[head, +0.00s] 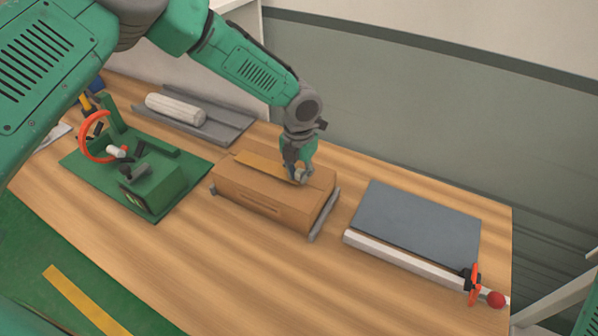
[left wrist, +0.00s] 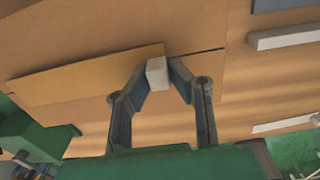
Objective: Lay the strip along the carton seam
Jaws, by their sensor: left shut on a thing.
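The brown carton (head: 262,205) lies on the wooden table, held between grey rails. A lighter tan strip (head: 262,166) lies flat along the top of the carton; it also shows in the left wrist view (left wrist: 85,75), close along the seam line. My left gripper (head: 300,177) is at the right end of the strip, low over the carton top. In the left wrist view its fingers (left wrist: 158,78) are shut on a small pale block at the strip's right end. The gripper hides part of that end in the head view. My right gripper is not in view.
A green tape dispenser fixture (head: 150,185) with an orange ring stands left. A white roll (head: 175,108) lies in a grey tray behind it. A dark grey panel (head: 418,222) with a pale bar and a red knob lies right. Bare table lies in front of the carton.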

